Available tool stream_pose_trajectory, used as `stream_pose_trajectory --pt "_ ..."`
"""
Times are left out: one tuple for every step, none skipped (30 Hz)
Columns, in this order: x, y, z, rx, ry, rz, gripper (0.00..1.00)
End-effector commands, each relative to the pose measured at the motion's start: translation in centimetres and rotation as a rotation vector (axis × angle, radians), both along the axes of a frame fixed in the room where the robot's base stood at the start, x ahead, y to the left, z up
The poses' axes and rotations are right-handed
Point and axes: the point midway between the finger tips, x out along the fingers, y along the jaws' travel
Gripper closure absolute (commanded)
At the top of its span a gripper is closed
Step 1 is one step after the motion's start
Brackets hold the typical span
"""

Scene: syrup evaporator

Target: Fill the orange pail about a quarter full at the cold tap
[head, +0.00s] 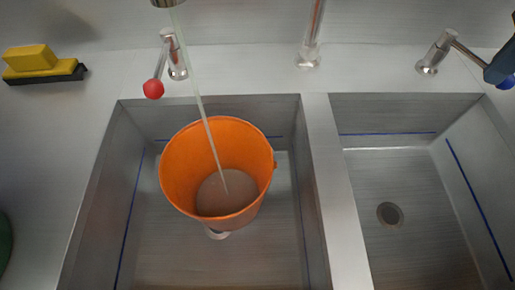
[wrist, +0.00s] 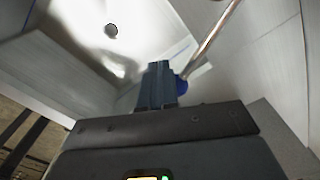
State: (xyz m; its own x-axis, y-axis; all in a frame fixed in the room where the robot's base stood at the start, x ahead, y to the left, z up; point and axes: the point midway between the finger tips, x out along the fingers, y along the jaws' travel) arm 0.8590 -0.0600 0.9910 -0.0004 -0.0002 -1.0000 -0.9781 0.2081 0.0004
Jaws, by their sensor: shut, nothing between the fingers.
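The orange pail (head: 178,180) stands upright in the left basin under the spout (head: 168,3). A thin stream of water (head: 203,110) falls into it, and shallow greyish water (head: 222,195) covers its bottom. The cold tap's lever (head: 466,52) with its blue knob (head: 507,82) is at the right edge of the head view. My gripper (head: 503,62) is at that knob, with its fingers shut and empty. In the wrist view the fingers (wrist: 157,80) are right beside the blue knob (wrist: 181,86); whether they touch it I cannot tell.
The red-knobbed lever (head: 154,88) stands behind the left basin.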

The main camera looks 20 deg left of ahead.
Motion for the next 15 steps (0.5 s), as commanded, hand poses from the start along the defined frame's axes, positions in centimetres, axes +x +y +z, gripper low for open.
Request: stream_pose_trajectory --pt "0.0 0.1 1.1 -0.001 -0.001 0.001 1.0" --pt "0.0 0.1 1.5 -0.001 -0.002 0.001 1.0" --pt "0.0 0.1 2.1 -0.001 -0.002 0.001 1.0" --pt "0.0 0.2 2.5 -0.002 -0.002 0.001 1.0" --pt "-0.1 0.2 2.9 -0.002 -0.002 0.001 1.0" --pt "-0.1 0.3 3.4 -0.001 -0.001 0.001 1.0" --pt "-0.1 0.3 3.7 -0.001 -0.001 0.001 1.0" --pt "-0.1 0.4 4.0 -0.001 0.0 0.001 1.0" --pt "-0.1 0.4 4.3 -0.001 0.0 0.0 1.0" --pt "-0.1 0.4 4.4 -0.001 0.0 0.0 1.0" --pt "-0.1 0.4 4.4 -0.001 0.0 0.0 1.0" --pt "0.0 0.3 4.4 -0.001 0.0 -0.001 1.0" --pt "0.0 0.1 4.4 -0.001 0.0 -0.001 1.0" --pt "0.2 -0.1 4.3 -0.001 0.0 -0.002 1.0" --pt "0.4 -0.5 4.3 -0.001 0.0 -0.004 1.0"
